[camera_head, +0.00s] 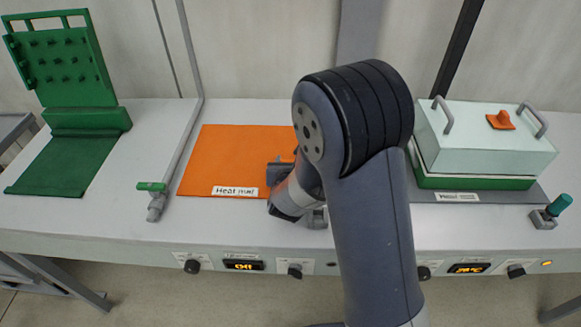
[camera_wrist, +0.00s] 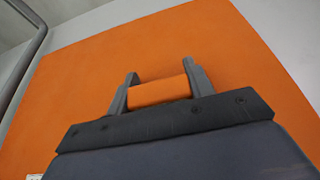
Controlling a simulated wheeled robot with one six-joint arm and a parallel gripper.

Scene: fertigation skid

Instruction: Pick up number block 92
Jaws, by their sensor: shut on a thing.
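My gripper (camera_head: 281,168) is over the orange mat labelled "Heat mat" (camera_head: 228,150), partly hidden behind my arm in the head view. In the wrist view its two fingers (camera_wrist: 160,88) are shut on an orange block (camera_wrist: 159,92), whose colour nearly matches the mat (camera_wrist: 90,80) behind it. No number can be read on the block, so I cannot confirm that it is 92. I cannot tell whether it touches the mat.
A green pegged rack (camera_head: 60,65) stands at the left. A grey pipe with a green-handled valve (camera_head: 153,187) runs left of the mat. A pale lidded box (camera_head: 480,145) and a teal-handled valve (camera_head: 558,205) are at the right. Knobs and displays (camera_head: 243,265) line the bench front.

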